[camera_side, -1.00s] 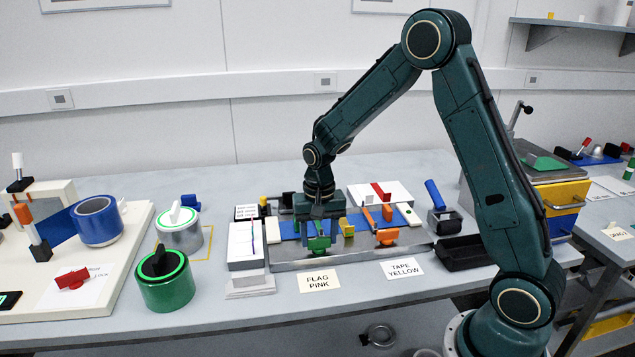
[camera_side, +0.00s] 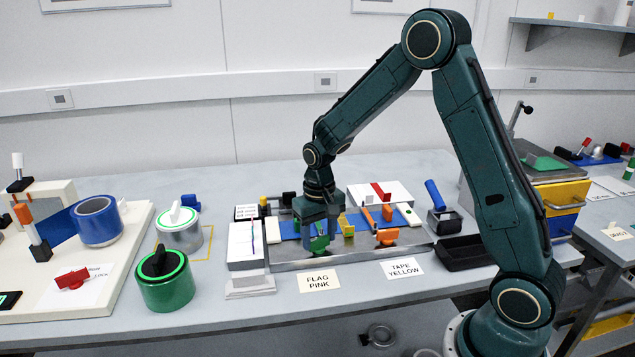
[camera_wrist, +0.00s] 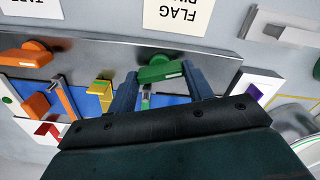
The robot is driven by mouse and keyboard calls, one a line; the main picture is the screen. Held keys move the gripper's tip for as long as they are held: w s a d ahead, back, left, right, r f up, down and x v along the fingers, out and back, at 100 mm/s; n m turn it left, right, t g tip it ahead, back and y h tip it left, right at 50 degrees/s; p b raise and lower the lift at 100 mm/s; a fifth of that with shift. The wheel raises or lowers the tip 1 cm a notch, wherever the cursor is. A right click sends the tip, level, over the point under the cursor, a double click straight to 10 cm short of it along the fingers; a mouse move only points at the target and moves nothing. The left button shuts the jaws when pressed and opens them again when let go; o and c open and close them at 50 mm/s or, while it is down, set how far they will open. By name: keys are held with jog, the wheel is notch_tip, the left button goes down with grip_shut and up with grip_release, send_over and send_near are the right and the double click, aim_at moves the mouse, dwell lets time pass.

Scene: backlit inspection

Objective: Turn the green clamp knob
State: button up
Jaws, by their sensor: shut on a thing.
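The green clamp knob (camera_side: 318,244) is at the front edge of the metal fixture plate, at the near end of a blue strip. My gripper (camera_side: 320,232) is down over it and shut on it, with a finger partly covering the knob in the side view. In the wrist view the green knob (camera_wrist: 160,72) shows between the two fingers of my gripper (camera_wrist: 160,85). The exact contact is partly hidden by the fingers.
An orange clamp knob (camera_side: 387,236) and a yellow clip (camera_side: 346,226) stand to the right on the same plate. A white block (camera_side: 245,243) is to the left. Labels FLAG PINK (camera_side: 320,280) and TAPE YELLOW (camera_side: 403,268) lie in front. A black tray (camera_side: 464,253) is at the right.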

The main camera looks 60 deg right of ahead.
aim_at(319, 238)
jog(key=n, duration=1.3)
jog(key=shift+r+n, duration=0.1)
jog(key=shift+n, duration=0.3)
jog(key=o, duration=1)
jog(key=shift+r, duration=4)
